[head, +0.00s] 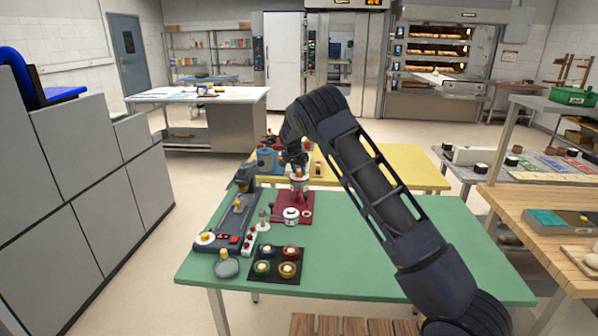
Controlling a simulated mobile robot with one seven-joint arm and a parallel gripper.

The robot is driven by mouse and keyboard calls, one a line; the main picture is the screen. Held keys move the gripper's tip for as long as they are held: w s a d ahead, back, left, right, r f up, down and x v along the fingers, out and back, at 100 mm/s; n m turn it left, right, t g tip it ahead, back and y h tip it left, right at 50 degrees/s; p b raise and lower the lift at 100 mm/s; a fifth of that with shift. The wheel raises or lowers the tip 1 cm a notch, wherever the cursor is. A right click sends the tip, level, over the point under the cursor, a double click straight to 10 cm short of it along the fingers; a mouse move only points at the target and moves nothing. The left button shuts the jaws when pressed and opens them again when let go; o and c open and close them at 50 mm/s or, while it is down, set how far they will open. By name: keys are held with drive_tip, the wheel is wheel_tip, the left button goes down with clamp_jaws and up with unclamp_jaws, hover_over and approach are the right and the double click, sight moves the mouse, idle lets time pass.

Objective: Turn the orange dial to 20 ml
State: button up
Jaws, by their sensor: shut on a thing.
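The orange dial (298,171) shows as a small orange patch at the top of a pale upright device (299,184). The device stands on the dark red mat (306,199) on the green table. My gripper (297,165) points down from the bent arm and is shut on the orange dial. The fingers are small and dark here and partly cover the dial. Any scale or 20 ml mark is too small to read.
A white lidded pot (291,214) stands close in front of the device. A grey machine (236,217) is to the left, a flask (226,264) and a black tray (260,280) of round pieces nearer. The green table's right side (365,240) is clear beneath my arm.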

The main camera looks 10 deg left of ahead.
drive_tip(key=shift+m, duration=0.5)
drive_tip(key=o, duration=1)
drive_tip(key=shift+c, duration=0.2)
drive_tip(key=v, duration=1)
drive_tip(key=shift+a+r, duration=0.3)
drive_tip(key=shift+r, duration=0.05)
